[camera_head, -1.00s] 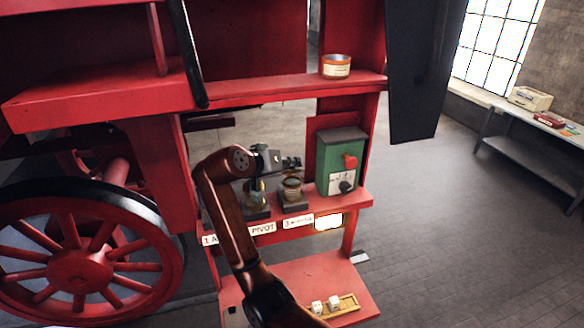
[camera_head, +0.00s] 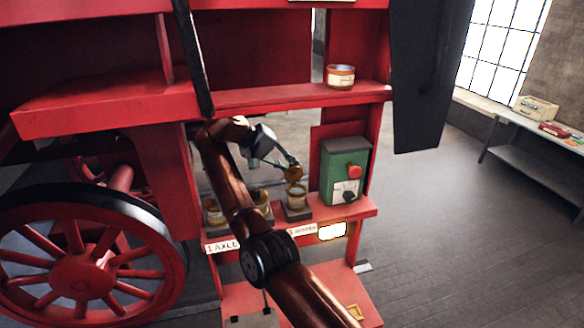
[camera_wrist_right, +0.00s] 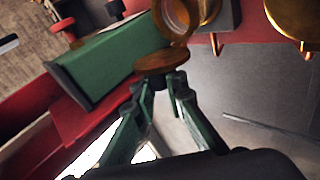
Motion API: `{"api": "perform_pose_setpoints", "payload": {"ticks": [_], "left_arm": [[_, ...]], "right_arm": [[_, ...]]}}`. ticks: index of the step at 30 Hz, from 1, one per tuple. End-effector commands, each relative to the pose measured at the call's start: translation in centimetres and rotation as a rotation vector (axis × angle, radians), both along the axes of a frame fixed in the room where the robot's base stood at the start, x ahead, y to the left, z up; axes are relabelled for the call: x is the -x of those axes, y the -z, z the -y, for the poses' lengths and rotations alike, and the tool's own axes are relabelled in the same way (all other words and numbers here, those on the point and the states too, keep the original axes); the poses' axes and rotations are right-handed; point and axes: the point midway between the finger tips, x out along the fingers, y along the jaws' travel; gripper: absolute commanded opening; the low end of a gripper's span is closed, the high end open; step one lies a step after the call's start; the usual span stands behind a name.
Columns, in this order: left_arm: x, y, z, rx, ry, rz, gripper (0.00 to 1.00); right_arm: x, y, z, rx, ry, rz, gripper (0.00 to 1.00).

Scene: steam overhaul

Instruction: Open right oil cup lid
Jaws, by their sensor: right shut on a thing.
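The right oil cup (camera_head: 297,198) is a small brass-and-glass cup on a dark base on the red shelf. Its round brass lid (camera_head: 293,173) stands raised and tilted above the cup's mouth. My right gripper (camera_head: 292,166) reaches in from the left and is shut on the lid. In the right wrist view the fingertips (camera_wrist_right: 162,80) meet the lid's disc (camera_wrist_right: 160,62), and the open cup rim (camera_wrist_right: 182,14) shows just beyond it. My left gripper is not in view.
A green box (camera_head: 345,170) with a red knob stands just right of the cup. Another oil cup (camera_head: 262,202) is partly hidden behind my right arm, and one more (camera_head: 213,212) stands at left. A tin (camera_head: 341,77) sits on the upper shelf (camera_head: 270,97).

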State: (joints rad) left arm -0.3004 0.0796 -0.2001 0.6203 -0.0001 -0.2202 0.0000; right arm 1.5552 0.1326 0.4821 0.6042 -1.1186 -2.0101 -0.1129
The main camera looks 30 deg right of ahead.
Motion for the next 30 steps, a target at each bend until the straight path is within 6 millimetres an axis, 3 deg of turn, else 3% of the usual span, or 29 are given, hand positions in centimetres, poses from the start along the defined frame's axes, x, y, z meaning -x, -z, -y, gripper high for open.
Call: {"api": "perform_pose_setpoints", "payload": {"ticks": [28,29,30], "left_arm": [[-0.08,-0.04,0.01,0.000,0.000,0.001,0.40],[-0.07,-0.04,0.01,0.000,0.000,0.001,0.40],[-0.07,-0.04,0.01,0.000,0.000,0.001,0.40]], "right_arm": [[-0.54,-0.27,0.22,-0.014,0.000,-0.082,0.00],[-0.55,-0.27,0.23,-0.014,0.000,-0.082,0.14],[-0.54,-0.25,0.23,-0.015,0.001,-0.082,0.16]]}}
